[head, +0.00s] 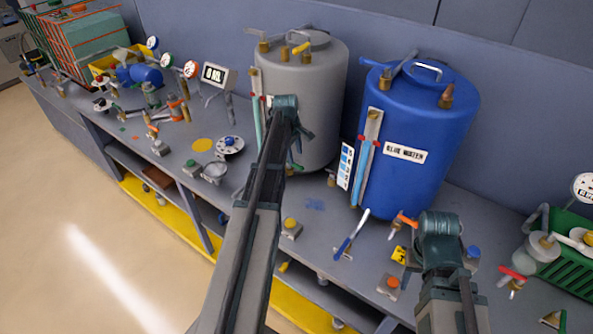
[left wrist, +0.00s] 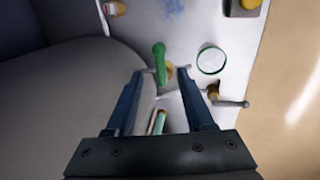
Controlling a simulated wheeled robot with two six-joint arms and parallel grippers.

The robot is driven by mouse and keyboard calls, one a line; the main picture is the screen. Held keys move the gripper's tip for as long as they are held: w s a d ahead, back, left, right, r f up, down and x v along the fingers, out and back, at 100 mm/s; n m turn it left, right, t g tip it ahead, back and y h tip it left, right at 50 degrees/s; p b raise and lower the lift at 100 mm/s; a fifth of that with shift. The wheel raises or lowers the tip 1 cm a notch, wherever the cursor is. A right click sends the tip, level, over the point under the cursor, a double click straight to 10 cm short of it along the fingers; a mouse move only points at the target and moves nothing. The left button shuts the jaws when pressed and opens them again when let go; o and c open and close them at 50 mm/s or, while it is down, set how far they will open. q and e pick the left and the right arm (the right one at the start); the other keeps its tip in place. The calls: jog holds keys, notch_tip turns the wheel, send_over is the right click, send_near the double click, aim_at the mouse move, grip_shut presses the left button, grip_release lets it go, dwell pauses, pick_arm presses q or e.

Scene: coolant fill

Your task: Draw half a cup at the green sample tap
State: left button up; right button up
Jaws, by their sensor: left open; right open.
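In the left wrist view, the green tap handle (left wrist: 159,62) stands between the open fingers of my left gripper (left wrist: 162,74), near their tips. No grip on it shows. A round clear vessel with a green rim (left wrist: 211,61), seen from above, is just right of the right finger; its contents cannot be made out. In the head view my left gripper (head: 291,132) is in front of the grey tank (head: 315,85), and my arm hides most of the tap area. My right gripper (head: 440,238) is low at the right, in front of the blue tank (head: 420,115); its fingers are mostly hidden.
A brass fitting with a grey lever (left wrist: 222,97) is close by my left gripper's right finger. A green basket (head: 565,255) is at the right. Gauges and valves crowd the left.

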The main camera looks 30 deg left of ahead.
aim_at(297, 165)
pick_arm(q)
jog(key=f+b, duration=0.2)
jog(key=w+f+b, duration=0.1)
jog(key=f+b, duration=0.1)
jog(key=f, duration=0.1)
jog(key=shift+f, duration=0.25)
jog(key=shift+r, duration=0.1)
jog(key=shift+c, duration=0.2)
grip_shut()
